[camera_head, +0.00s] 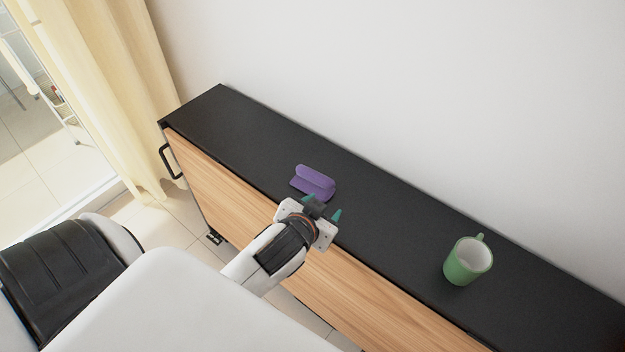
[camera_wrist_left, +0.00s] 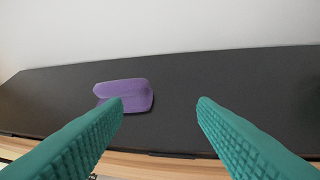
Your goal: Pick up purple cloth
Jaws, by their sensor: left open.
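The purple cloth (camera_head: 314,182) lies folded on the black top of the wooden cabinet, left of the middle. It also shows in the left wrist view (camera_wrist_left: 126,93), left of centre, partly behind the tip of the left finger. My left gripper (camera_head: 323,206) is at the cabinet's front edge, just in front of the cloth and a little to its right. Its two teal fingers stand wide apart with nothing between them in the left wrist view (camera_wrist_left: 160,104). My right gripper does not show in either view.
A green mug (camera_head: 467,262) stands on the black cabinet top (camera_head: 400,218) to the right. The top between the cloth and mug is clear. A white wall rises behind the cabinet. A yellow curtain (camera_head: 110,75) hangs at the left.

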